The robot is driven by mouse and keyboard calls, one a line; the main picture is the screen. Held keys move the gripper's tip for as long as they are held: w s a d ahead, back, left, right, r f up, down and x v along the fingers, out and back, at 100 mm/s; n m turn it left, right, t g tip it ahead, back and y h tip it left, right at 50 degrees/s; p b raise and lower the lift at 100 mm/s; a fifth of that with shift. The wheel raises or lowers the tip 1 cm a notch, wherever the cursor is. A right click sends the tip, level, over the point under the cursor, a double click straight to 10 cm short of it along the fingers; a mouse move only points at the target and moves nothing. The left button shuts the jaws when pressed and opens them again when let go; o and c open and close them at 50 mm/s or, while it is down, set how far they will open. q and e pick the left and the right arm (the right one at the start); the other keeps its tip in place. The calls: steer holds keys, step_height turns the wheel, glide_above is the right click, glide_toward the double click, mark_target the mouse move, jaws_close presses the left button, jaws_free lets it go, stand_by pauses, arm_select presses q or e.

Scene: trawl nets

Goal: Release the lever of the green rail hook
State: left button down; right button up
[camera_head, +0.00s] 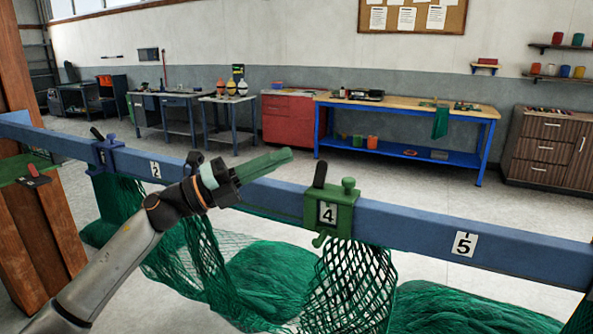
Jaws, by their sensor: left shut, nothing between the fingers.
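The green rail hook (343,219) is clamped on the blue rail (410,224) and bears the number plate 4. Its black lever (320,174) stands nearly upright on top, beside a green knob (348,186). Green netting (352,285) hangs below the hook. My left gripper (289,155), with long green fingers, is shut and empty. Its tips are to the left of the lever, and a visible gap separates them in the picture. My left arm hides part of the rail and net. My right gripper is not in view.
A blue hook (107,157) with a black lever sits further left on the rail. Plates 2 (155,169) and 5 (464,244) mark the rail. Nets spread over the floor below. A wooden post (45,240) stands at the left; workbenches are far behind.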

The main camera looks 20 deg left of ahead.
arm_select(q)
steer(key=s+a+r+b, duration=0.1)
steer(key=s+a, duration=0.2)
steer(key=a, duration=0.2)
steer(key=shift+r, duration=0.35)
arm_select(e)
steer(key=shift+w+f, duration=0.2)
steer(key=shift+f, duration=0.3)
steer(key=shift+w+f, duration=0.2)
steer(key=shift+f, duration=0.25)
arm_select(q)
steer(key=shift+d, duration=0.1)
step_height(320, 180, down, 32)
steer(key=d+n+t+y, duration=0.35)
steer(key=n+y, duration=0.85)
steer(key=n, duration=0.9)
steer(key=s+d+f+n+g+y+p, duration=0.1)
steer(key=s+d+f+n+g, duration=0.3)
steer(key=s+f, duration=0.6)
steer(key=s+d+f+n+g+y, duration=0.1)
steer(key=s+d+f+n+g, duration=0.3)
steer(key=s+f, duration=0.7)
step_height(320, 180, down, 4)
steer(key=shift+s+d+r+n+y+p, duration=0.1)
steer(key=shift+s+d+n+y+p, duration=0.2)
steer(key=shift+d+n, duration=0.55)
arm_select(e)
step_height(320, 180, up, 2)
